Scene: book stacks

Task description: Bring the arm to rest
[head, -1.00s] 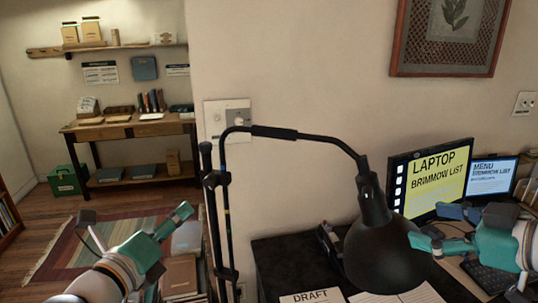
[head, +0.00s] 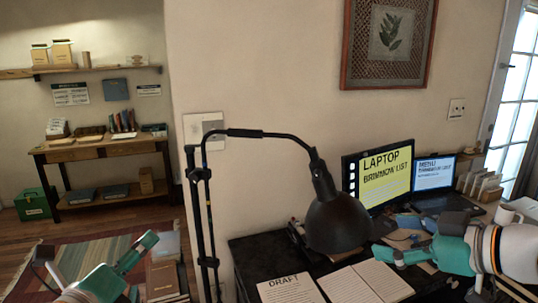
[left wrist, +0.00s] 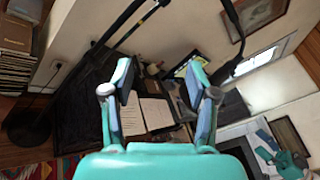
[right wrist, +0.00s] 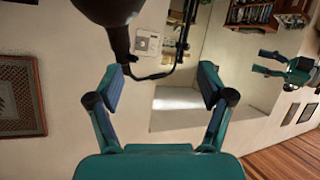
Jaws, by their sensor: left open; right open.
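My left gripper (head: 143,244) is at the lower left of the head view, in front of the striped rug and a stack of books. In the left wrist view my left gripper (left wrist: 158,88) has its two fingers spread with nothing between them. My right gripper (head: 385,255) is at the lower right of the head view, over the dark desk, just right of the lamp's shade. In the right wrist view my right gripper (right wrist: 162,88) also has its fingers spread and empty. I cannot tell its exact distance from the lamp.
A black desk lamp (head: 335,222) arches over the desk (head: 250,250). Papers (head: 291,289) lie at the desk front.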

